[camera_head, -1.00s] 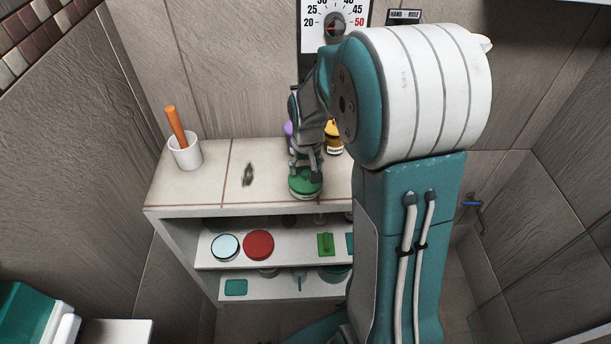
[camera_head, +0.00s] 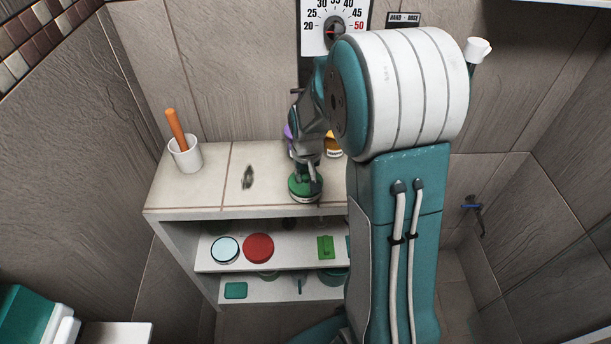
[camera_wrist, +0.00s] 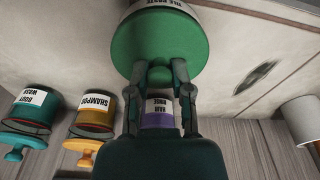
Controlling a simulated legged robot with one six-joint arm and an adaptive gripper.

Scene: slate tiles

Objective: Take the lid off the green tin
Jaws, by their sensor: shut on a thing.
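The green tin (camera_head: 308,199) stands near the front edge of the counter. Its round green lid (camera_wrist: 185,55) fills the top of the wrist view, with the pale labelled side of the tin (camera_wrist: 163,7) just beyond it. My gripper (camera_wrist: 158,73) has its fingers closed on the knob in the middle of the lid; it also shows from above in the head view (camera_head: 306,170). The lid looks seated on the tin; I see no gap between them. The fingers hide most of the knob.
A purple tin (camera_wrist: 158,120) stands close behind my gripper, partly hidden. An amber shampoo tin (camera_wrist: 93,115) and a teal body wash tin (camera_wrist: 30,112) stand near it. A white cup (camera_head: 185,155) is at the counter's left. The counter (camera_head: 205,185) between is mostly clear.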

